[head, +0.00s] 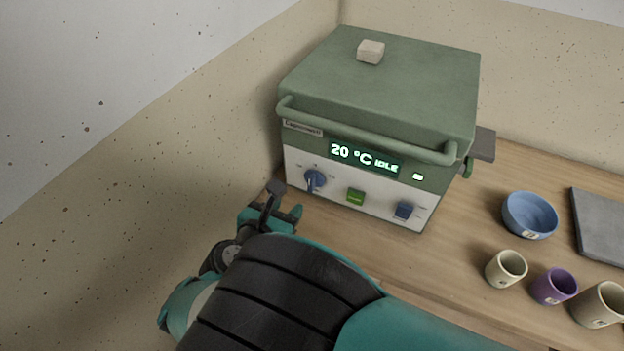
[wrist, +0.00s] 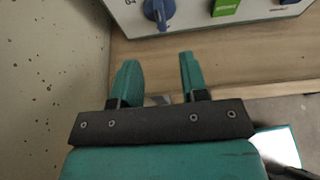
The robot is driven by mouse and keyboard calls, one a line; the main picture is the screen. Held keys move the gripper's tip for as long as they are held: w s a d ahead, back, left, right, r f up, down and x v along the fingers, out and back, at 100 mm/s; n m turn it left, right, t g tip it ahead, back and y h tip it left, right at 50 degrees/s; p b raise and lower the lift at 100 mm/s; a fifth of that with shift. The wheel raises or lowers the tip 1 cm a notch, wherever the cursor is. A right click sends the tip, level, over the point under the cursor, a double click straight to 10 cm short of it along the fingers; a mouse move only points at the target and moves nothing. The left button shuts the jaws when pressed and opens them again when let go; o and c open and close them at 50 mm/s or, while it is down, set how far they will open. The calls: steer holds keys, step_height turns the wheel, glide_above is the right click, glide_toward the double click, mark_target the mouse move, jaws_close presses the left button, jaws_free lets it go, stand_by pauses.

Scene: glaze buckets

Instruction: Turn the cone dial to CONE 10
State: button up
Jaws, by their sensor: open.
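The cone dial is a blue knob (head: 315,181) at the left of the white front panel of a green kiln (head: 385,88). Its surrounding labels are too small to read. It also shows at the top of the wrist view (wrist: 158,10). The kiln display (head: 364,158) reads "20 °C IDLE". My gripper (head: 283,212) has teal fingers and is in front of and below the dial, apart from it. In the wrist view the two fingers (wrist: 157,78) stand apart with nothing between them.
A green button (head: 355,197) and a second blue knob (head: 403,210) sit right of the dial. A handle bar (head: 365,135) juts out above the panel. A wall is close on the left. A blue bowl (head: 530,215) and several cups stand on the wooden table at right.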

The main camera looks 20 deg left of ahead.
mark_target(309, 185)
steer(key=b+x, duration=0.3)
steer(key=x, duration=0.8)
steer(key=shift+w+f+b, duration=0.15)
steer(key=shift+b, duration=0.15)
jaws_close()
